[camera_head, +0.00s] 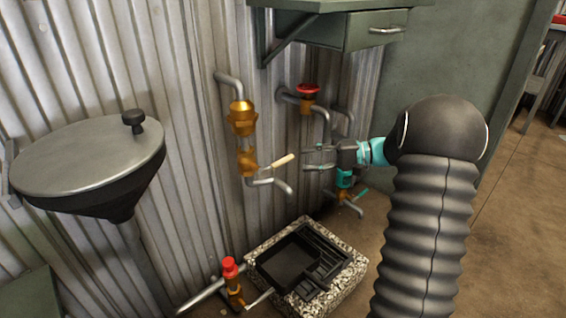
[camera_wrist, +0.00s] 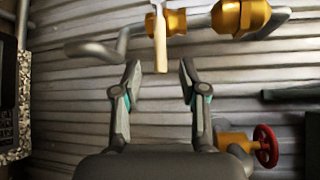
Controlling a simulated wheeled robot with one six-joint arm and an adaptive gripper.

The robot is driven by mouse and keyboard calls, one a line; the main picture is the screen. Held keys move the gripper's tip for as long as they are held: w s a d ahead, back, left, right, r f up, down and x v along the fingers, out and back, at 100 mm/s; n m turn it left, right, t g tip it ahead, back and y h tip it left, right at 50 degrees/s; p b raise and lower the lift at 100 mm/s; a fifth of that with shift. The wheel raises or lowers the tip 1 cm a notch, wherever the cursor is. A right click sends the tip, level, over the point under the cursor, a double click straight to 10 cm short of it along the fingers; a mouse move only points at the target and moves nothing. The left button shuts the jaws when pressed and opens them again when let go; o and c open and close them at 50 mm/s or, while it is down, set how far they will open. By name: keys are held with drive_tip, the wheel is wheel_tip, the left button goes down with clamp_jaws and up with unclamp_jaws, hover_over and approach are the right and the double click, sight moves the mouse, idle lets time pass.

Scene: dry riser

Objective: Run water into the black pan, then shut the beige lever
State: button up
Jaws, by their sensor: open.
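The beige lever (camera_head: 283,160) sticks out to the right from a brass valve (camera_head: 246,163) on a grey wall pipe. A bent spout (camera_head: 276,184) sits just below it, and no water shows at its mouth. My gripper (camera_head: 304,158) is open at the lever's free end. In the wrist view the beige lever (camera_wrist: 161,52) points down between the tips of my open gripper (camera_wrist: 160,70), with a gap on each side. The black pan (camera_head: 285,262) sits low in a stone-edged floor basin (camera_head: 345,283), below the spout. Its inside looks dark; I cannot tell whether it holds water.
A red handwheel valve (camera_head: 307,90) is right of the lever pipe. A teal-handled tap (camera_head: 347,180) is low behind my gripper. A red-capped valve (camera_head: 230,268) stands beside the basin. A grey drawer shelf (camera_head: 345,28) hangs above; a round lidded funnel (camera_head: 88,155) is left.

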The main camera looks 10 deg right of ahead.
sight(287, 161)
drive_tip(key=x, duration=0.7)
drive_tip(key=shift+w+a+f, duration=0.1)
drive_tip(key=shift+a, duration=0.25)
clamp_jaws()
